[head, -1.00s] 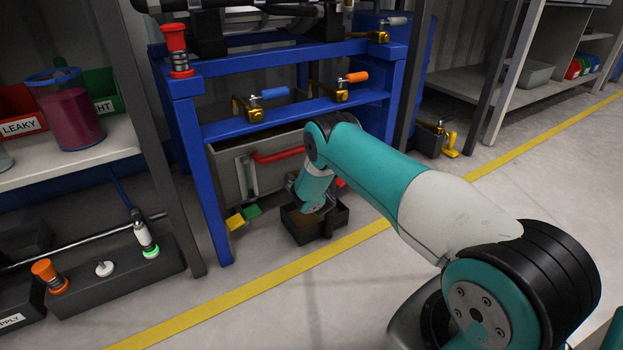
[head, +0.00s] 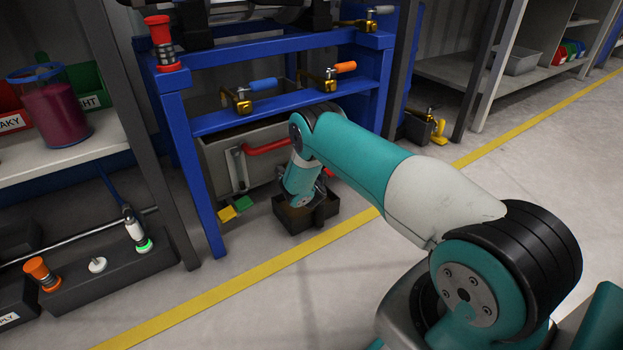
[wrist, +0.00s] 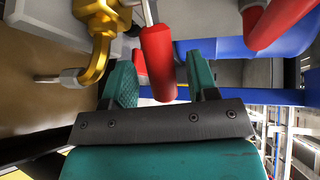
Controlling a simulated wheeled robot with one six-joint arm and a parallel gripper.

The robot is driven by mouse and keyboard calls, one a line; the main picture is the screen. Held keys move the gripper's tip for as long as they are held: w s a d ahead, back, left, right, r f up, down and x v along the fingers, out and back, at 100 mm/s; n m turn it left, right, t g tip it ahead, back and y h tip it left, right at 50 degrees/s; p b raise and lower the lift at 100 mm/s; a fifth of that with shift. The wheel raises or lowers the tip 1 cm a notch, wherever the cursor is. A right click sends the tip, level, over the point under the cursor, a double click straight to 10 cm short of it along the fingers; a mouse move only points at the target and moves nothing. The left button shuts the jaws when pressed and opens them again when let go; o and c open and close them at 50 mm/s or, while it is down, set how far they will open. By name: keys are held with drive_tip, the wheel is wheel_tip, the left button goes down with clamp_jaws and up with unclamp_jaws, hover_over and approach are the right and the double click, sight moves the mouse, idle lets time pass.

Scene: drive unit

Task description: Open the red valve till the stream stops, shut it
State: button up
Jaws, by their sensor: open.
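In the wrist view, the red valve handle (wrist: 157,58) reaches in from the top, between the two teal fingers of my gripper (wrist: 160,72). The fingers are apart, with a gap on each side of the handle. The handle joins a brass valve body (wrist: 98,42) at upper left through a pale stem. A grey-tipped brass outlet (wrist: 66,78) points left. I cannot make out a stream. In the head view, my arm hides the red valve, and my gripper cannot be made out there.
A grey tank (head: 222,160) with a red bar (head: 268,147) stands in the blue frame (head: 210,225). A dark tray (head: 290,222) sits on the floor below my wrist. Blue-handled (head: 262,85) and orange-handled (head: 345,67) valves are above.

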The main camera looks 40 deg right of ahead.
drive_tip(key=p+v, duration=1.6)
drive_tip(key=p, duration=0.5)
drive_tip(key=shift+s, duration=0.2)
